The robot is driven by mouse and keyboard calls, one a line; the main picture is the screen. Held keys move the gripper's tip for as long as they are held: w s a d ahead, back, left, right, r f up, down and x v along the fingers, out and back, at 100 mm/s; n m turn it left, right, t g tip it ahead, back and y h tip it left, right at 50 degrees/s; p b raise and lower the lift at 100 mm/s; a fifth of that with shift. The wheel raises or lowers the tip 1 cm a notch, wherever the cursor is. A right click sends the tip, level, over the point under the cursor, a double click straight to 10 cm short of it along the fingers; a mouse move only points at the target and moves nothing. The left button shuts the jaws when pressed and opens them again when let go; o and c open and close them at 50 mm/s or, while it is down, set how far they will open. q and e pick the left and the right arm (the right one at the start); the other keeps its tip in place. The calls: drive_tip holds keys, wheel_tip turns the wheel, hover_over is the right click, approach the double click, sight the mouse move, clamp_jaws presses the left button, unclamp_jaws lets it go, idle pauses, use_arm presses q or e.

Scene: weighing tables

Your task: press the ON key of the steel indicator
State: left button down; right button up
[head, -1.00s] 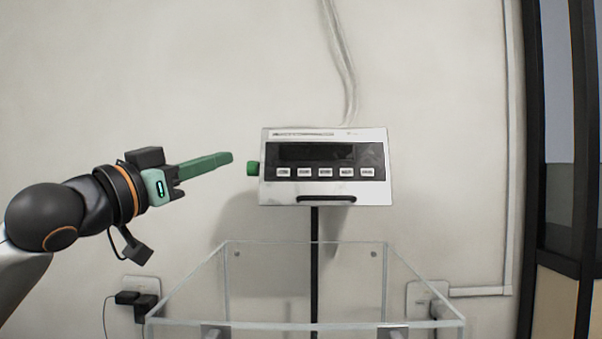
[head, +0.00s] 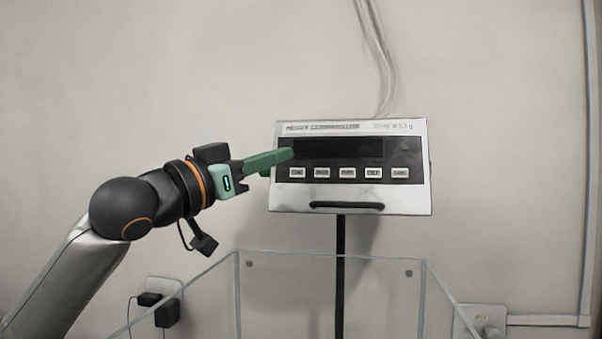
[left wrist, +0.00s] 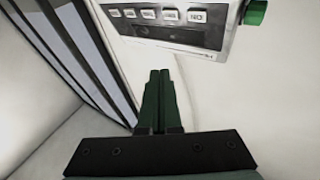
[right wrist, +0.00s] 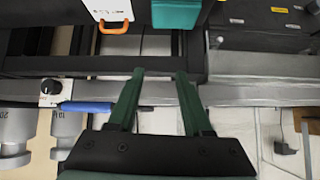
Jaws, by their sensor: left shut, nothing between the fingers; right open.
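The steel indicator (head: 400,200) stands on a dark post, with a dark blank display (head: 338,149) and a row of several pale keys. The ON key (head: 297,172) is the leftmost in the head view; in the left wrist view the ON key (left wrist: 196,17) reads upside down, nearest the green knob (left wrist: 256,12). My left gripper (head: 288,155) is shut and empty. Its tips overlap the panel's left part in the head view, just above the ON key; the left wrist view shows them (left wrist: 160,74) apart from the keys. My right gripper (right wrist: 160,74) is open and empty, away from the indicator.
A clear-walled box (head: 330,258) stands below the indicator. A cable (head: 376,60) runs up the wall behind it. Near my right gripper are a blue-handled tool (right wrist: 88,107), steel weights (right wrist: 65,135), an orange handle (right wrist: 115,27) and a teal block (right wrist: 177,14).

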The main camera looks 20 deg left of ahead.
use_arm(q)
drive_tip(key=p, duration=0.1)
approach(297, 172)
drive_tip(key=shift+w+d+r, duration=0.45)
drive_tip(key=shift+w+d, duration=0.15)
drive_tip(key=shift+w, duration=0.2)
drive_tip(key=shift+w+d+r, duration=0.45)
drive_tip(key=shift+w+d, duration=0.15)
drive_tip(key=shift+w, duration=0.2)
drive_tip(key=shift+w+d+r, duration=0.4)
drive_tip(key=shift+w+d, duration=0.15)
drive_tip(key=shift+w, duration=0.2)
drive_tip(key=shift+w+p, duration=0.15)
drive_tip(key=shift+p, duration=0.25)
drive_tip(key=shift+w+a+f, duration=0.1)
drive_tip(key=shift+w, duration=0.15)
